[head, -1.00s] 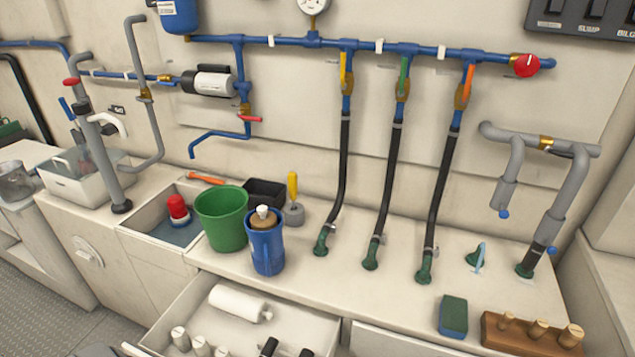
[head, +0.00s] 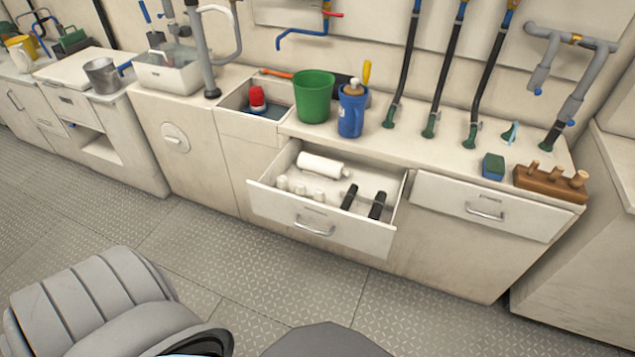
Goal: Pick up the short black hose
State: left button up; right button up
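Two short black cylindrical pieces lie in the open drawer (head: 322,228), towards its right side. They look like short hose lengths, one on the left (head: 349,197) and one on the right (head: 377,206). They lie side by side, slightly apart, and I cannot tell which is shorter. Longer black hoses hang from the valves down to green fittings on the counter, such as the left one (head: 403,75). Neither of my grippers is in view; only grey parts of my own body show at the bottom.
The drawer also holds a white roll (head: 323,165) and several white cylinders. A closed drawer (head: 490,205) is to its right. A green bucket (head: 314,97), blue container (head: 351,112), sponge (head: 493,166) and wooden plug rack (head: 550,184) stand on the counter. The floor in front is clear.

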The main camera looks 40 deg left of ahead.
aim_at(347, 201)
jog(key=k, duration=0.45)
jog(key=u, duration=1.1)
jog(key=i, duration=1.7)
jog(key=z, duration=0.55)
jog(key=k, duration=0.55)
jog(key=z, duration=2)
